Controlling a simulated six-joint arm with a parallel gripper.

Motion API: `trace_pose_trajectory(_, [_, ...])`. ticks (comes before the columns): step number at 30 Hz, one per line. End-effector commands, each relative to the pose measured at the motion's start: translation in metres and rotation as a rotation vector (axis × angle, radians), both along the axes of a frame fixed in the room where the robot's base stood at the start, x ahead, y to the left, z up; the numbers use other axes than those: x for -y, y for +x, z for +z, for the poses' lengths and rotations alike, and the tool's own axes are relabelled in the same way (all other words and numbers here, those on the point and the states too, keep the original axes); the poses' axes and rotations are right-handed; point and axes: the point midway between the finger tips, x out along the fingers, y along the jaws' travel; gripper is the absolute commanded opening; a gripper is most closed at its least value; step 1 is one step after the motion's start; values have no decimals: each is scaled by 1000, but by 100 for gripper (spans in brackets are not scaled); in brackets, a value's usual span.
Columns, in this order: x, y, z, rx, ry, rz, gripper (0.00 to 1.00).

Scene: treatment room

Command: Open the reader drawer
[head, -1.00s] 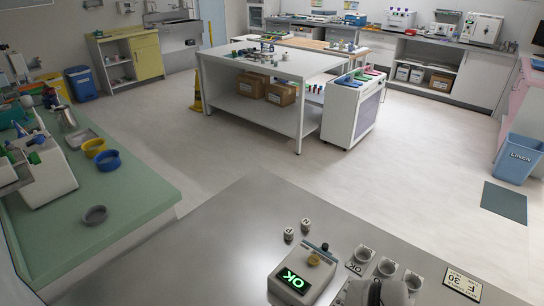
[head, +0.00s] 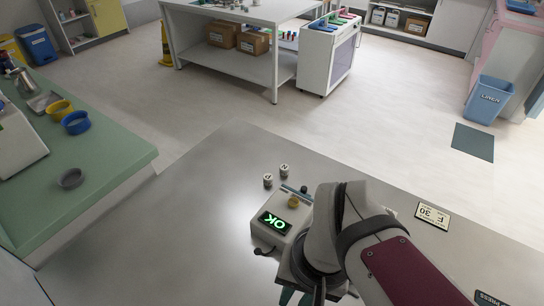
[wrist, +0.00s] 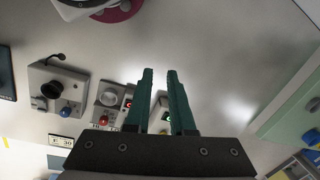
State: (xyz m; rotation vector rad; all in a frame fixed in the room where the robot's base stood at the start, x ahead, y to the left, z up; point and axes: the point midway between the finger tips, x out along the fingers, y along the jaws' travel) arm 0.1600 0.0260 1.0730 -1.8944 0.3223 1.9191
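A pale box-shaped device with a lit green "OK" display (head: 275,221) and a yellowish knob sits on the steel bench in the head view. It may be the reader. A dark knob-like piece juts from its lower left side; I cannot tell whether it belongs to a drawer. My arm hides its right side and what lies beyond. My gripper (wrist: 159,72) shows two green fingers apart with nothing between them in the wrist view. In the head view the gripper is mostly hidden, near the bottom, below the device.
Two small labelled cylinders (head: 276,175) stand behind the device. A label card "F 30" (head: 432,215) lies on the bench to the right. The wrist view shows a grey box with a blue knob (wrist: 57,88) and a dial unit (wrist: 107,100). The steel bench (head: 190,210) is clear at left.

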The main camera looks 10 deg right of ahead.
Motion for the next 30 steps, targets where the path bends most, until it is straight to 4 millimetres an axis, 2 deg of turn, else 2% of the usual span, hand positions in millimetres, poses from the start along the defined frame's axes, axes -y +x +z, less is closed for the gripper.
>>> trace_pose_trajectory(1, [10,33,2,31,-24,7,32])
trace_pose_trajectory(2, [18,61,2,62,-45,16,38])
trace_pose_trajectory(3, [32,100,0,111,-75,30,38])
trace_pose_trajectory(6, [67,190,-14,223,-150,67,38])
trace_pose_trajectory(9, [96,255,-33,307,-209,97,38])
trace_pose_trajectory(10, [103,268,-37,327,-222,104,38])
trace_pose_trajectory(13, [115,293,-48,363,-246,118,38])
trace_pose_trajectory(17, [118,302,-66,367,-249,120,38])
trace_pose_trajectory(24, [124,328,-133,365,-248,121,38])
trace_pose_trajectory(30, [127,344,-173,367,-249,120,38])
